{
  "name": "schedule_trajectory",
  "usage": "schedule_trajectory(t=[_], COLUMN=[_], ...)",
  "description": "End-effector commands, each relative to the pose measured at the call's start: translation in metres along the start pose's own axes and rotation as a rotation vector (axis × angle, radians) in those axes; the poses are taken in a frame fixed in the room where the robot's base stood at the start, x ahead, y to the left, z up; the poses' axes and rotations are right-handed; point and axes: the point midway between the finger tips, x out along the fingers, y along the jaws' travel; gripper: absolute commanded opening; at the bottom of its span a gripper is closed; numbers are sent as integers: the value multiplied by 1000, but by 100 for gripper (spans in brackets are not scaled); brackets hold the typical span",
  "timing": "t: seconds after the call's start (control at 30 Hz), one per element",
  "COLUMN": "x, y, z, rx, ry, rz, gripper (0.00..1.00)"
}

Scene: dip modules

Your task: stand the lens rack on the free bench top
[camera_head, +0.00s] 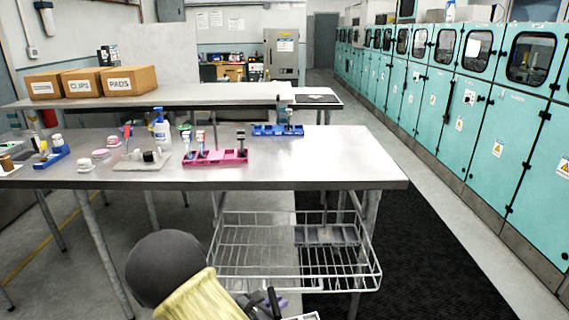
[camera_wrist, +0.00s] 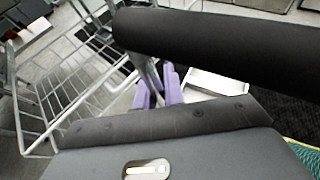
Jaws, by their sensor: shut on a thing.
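My gripper (camera_head: 268,302) is low in front of the bench, beside the wire basket. The bench top (camera_head: 310,166) is bare grey metal at the front and right, above and beyond my gripper.
A wire basket (camera_head: 235,268) hangs under the bench, with a grey tray (camera_head: 325,236) in it. A pink rack (camera_head: 228,157), a blue rack (camera_head: 268,131) and a pump bottle (camera_head: 161,130) stand on the bench. A white tray-like piece (camera_wrist: 215,86) shows beyond my fingers.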

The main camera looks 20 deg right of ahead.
Motion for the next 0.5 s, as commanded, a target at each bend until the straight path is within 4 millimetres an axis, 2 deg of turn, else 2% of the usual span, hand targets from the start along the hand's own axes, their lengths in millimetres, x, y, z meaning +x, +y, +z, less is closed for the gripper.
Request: schedule_trajectory(t=[0.33,0.5], x=[4,4], y=[-9,-10], z=[-51,-60], rx=[-59,-63], ry=[20,31], rz=[125,150], gripper=[0,0])
